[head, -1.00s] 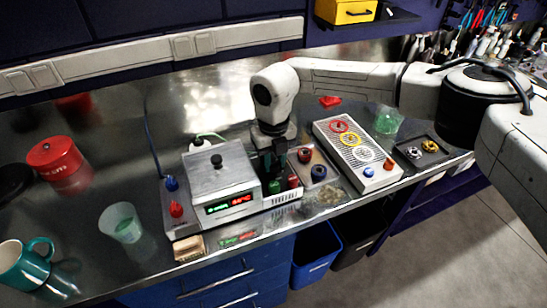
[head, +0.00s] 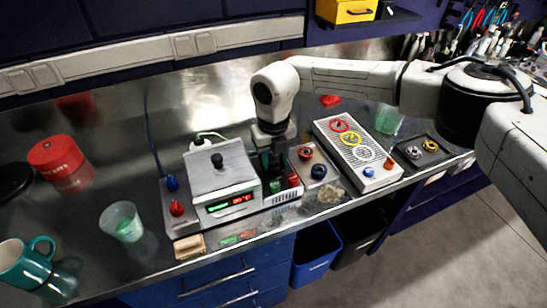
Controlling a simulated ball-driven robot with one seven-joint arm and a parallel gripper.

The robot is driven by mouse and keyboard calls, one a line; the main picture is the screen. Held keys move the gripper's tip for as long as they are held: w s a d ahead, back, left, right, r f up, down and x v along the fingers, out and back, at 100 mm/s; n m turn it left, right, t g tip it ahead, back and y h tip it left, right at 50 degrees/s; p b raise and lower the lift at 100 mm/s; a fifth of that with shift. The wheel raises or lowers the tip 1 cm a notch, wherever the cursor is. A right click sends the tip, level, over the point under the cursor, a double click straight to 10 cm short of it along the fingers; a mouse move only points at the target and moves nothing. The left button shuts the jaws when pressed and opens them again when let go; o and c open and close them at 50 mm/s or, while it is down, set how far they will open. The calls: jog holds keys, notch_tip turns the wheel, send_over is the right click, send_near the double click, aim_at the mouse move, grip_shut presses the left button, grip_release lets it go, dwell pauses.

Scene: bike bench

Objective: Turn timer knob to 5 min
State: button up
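A silver cleaner box (head: 222,172) with a black-knobbed lid stands on the steel bench. A lit display (head: 232,204) is on its front, with digits too small to read. To its right is a small panel with a green knob (head: 274,187) and a red knob (head: 293,180); I cannot read which is the timer. My gripper (head: 273,172) points down over this panel, its dark fingers close above or at the green knob. Its fingers partly hide the panel, and I cannot tell whether they touch the knob or how far they are parted.
Red and blue knobs (head: 177,208) sit left of the box. Right are a plate with two round knobs (head: 318,172) and a perforated panel (head: 350,140) with coloured rings. A clear cup (head: 122,222), teal mug (head: 25,262) and red tin (head: 60,162) stand left. A wooden block (head: 190,247) lies in front.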

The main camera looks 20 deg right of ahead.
aim_at(273, 160)
jog(key=shift+r, duration=0.15)
notch_tip(273, 160, up, 10)
jog(key=b, duration=0.2)
jog(key=shift+r, duration=0.25)
dwell(0.4)
